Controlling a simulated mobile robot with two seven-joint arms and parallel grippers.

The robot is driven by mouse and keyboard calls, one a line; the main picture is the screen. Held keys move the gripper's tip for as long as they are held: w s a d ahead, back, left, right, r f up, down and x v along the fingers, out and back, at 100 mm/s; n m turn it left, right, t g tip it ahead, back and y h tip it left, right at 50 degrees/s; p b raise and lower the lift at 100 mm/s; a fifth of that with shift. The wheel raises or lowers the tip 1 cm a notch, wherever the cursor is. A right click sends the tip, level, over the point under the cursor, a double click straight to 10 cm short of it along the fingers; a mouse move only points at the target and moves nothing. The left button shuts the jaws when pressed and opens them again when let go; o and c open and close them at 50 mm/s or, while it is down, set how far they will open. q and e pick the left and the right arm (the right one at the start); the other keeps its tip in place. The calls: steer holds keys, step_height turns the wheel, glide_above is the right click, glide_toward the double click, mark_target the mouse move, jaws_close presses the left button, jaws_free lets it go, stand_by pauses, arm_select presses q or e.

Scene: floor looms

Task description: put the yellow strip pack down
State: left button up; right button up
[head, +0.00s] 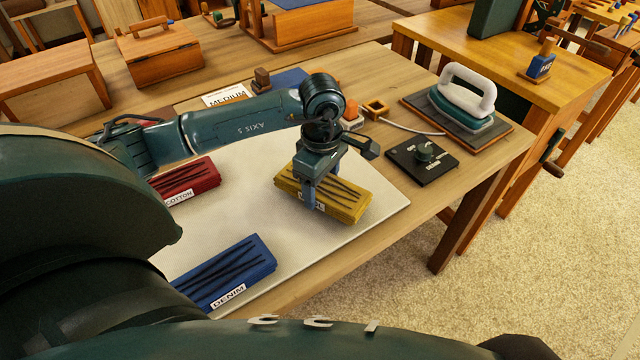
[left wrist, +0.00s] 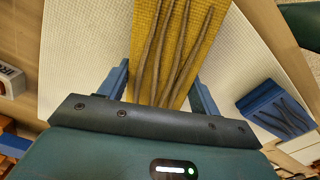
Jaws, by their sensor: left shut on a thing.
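The yellow strip pack (head: 345,201) has dark strips on top and a white label partly hidden by a finger. It is at the right part of the white mat (head: 385,212) on the wooden table. My left gripper (head: 312,190) is above it with blue fingers down its sides, shut on it. In the left wrist view the yellow pack (left wrist: 178,50) lies between the two fingers (left wrist: 160,88). I cannot tell whether its underside touches the mat. My right gripper is not in view.
A red pack (head: 190,176) and a blue pack labelled DENIM (head: 225,272) lie on the mat. Bare mat shows between the packs.

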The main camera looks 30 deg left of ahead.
mark_target(321, 184)
arm_select(q)
steer(key=shift+f, duration=0.6)
steer(key=shift+f, duration=0.2)
steer(key=o, duration=1.1)
steer(key=shift+c, duration=0.2)
step_height(321, 184, up, 12)
steer(key=shift+r, duration=0.25)
steer(key=shift+f, duration=0.1)
